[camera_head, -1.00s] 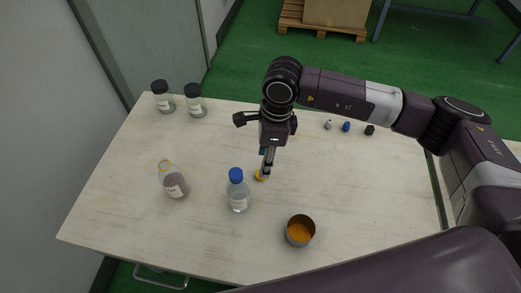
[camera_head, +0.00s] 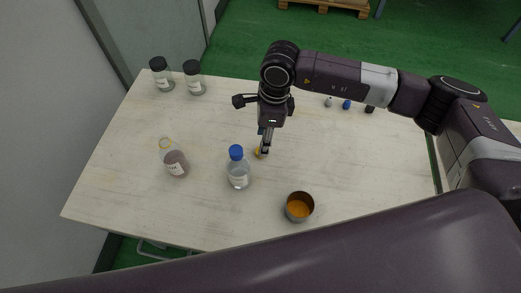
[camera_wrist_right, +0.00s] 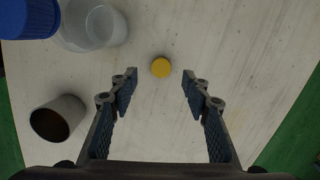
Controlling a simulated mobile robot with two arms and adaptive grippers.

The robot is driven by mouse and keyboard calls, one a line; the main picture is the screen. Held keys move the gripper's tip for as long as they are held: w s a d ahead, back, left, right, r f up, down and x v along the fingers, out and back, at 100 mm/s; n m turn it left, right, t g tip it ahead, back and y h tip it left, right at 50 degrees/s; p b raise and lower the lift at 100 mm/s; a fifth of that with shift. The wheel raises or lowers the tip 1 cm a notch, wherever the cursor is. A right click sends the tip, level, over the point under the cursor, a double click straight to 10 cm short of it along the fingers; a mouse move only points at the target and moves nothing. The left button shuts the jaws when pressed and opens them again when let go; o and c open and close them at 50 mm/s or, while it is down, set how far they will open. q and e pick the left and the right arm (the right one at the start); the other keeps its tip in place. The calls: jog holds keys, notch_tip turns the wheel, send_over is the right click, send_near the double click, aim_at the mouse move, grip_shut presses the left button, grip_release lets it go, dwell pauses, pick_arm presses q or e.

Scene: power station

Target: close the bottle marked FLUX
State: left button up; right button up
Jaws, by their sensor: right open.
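An uncapped clear bottle (camera_head: 174,161) with a yellow ring at its neck and a white label stands at the left of the table; its lettering is too small to read surely. A yellow cap (camera_head: 260,153) lies on the table right of the blue-capped bottle. My right gripper (camera_head: 265,148) points down close by the cap and partly hides it. In the right wrist view the cap (camera_wrist_right: 161,67) lies just beyond and between the spread fingertips of the right gripper (camera_wrist_right: 158,83), touching neither. My left gripper is not in view.
A clear bottle with a blue cap (camera_head: 238,168) stands between the uncapped bottle and the yellow cap. A metal cup (camera_head: 299,207) with orange contents is at the front. Two black-lidded jars (camera_head: 194,78) stand at the back left. Small items (camera_head: 347,104) lie at the back right.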

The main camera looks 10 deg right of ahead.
jog(key=shift+f+p, duration=0.4)
jog(key=shift+f, duration=0.1)
jog(key=f, duration=0.1)
jog(key=f+p, duration=0.1)
jog(key=f, duration=0.1)
jog(key=shift+w+a+f, duration=0.1)
jog(key=shift+a+f, duration=0.1)
jog(key=shift+f, duration=0.45)
jog(key=c, duration=0.8)
